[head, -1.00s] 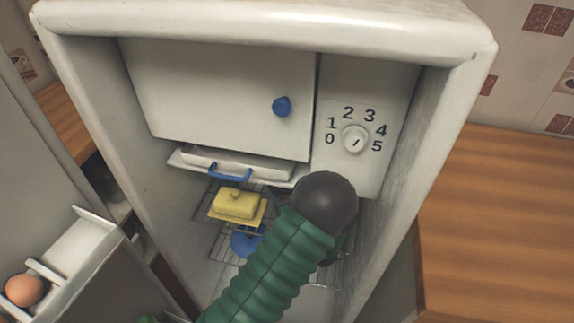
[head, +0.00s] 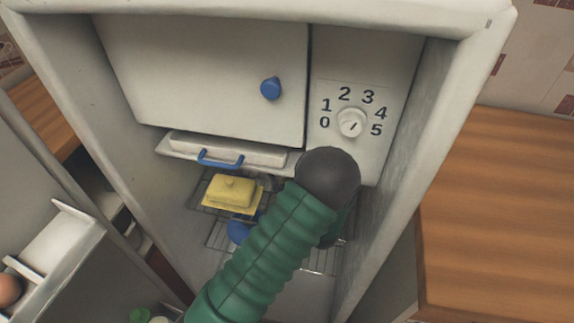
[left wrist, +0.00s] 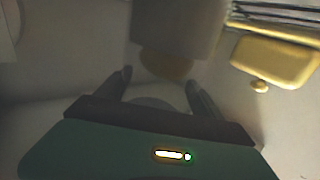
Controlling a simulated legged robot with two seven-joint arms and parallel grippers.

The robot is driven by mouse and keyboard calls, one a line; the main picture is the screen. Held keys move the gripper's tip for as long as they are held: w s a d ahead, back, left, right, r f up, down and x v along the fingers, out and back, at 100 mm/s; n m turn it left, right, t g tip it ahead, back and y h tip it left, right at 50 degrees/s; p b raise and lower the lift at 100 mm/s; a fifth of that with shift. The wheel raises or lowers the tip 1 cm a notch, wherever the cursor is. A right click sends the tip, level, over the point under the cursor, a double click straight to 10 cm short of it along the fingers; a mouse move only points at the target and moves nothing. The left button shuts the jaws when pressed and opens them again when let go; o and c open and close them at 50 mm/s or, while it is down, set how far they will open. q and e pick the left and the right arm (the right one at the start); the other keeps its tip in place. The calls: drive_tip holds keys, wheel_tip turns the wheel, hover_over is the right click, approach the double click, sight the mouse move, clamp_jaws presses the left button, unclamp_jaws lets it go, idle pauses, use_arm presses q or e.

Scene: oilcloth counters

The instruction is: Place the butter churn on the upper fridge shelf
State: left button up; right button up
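My left arm reaches into the open fridge (head: 464,120) in the head view. Its dark wrist end hides the gripper there. In the left wrist view, my left gripper (left wrist: 158,82) has its two dark fingers apart, with no object clearly held between them. Just beyond the fingers is a grey shape with a tan, rounded end (left wrist: 165,66); it may be the butter churn, but the blur does not let me tell. The upper wire shelf (head: 198,196) holds a yellow butter dish (head: 232,191), which also shows in the left wrist view (left wrist: 275,60). My right gripper is not in view.
A white tray with a blue handle (head: 219,158) sits under the freezer door (head: 210,75). A blue item (head: 238,231) is below the butter dish. The fridge door at left holds an egg (head: 8,291). A wooden counter (head: 500,210) is at right.

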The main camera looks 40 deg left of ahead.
use_arm(q)
drive_tip(key=shift+o, duration=1.1)
drive_tip(key=shift+s+a+f, duration=0.1)
drive_tip(key=shift+a, duration=0.35)
drive_tip(key=shift+d+r+p, duration=0.4)
drive_tip(key=shift+r+p, duration=0.1)
drive_tip(key=shift+r, duration=0.25)
drive_tip(key=v, duration=0.7)
drive_tip(key=shift+f, duration=0.3)
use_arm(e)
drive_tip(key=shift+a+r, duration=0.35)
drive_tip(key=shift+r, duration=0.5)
use_arm(q)
drive_tip(key=shift+d, duration=0.1)
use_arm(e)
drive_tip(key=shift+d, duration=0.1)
use_arm(q)
drive_tip(key=shift+s, duration=0.1)
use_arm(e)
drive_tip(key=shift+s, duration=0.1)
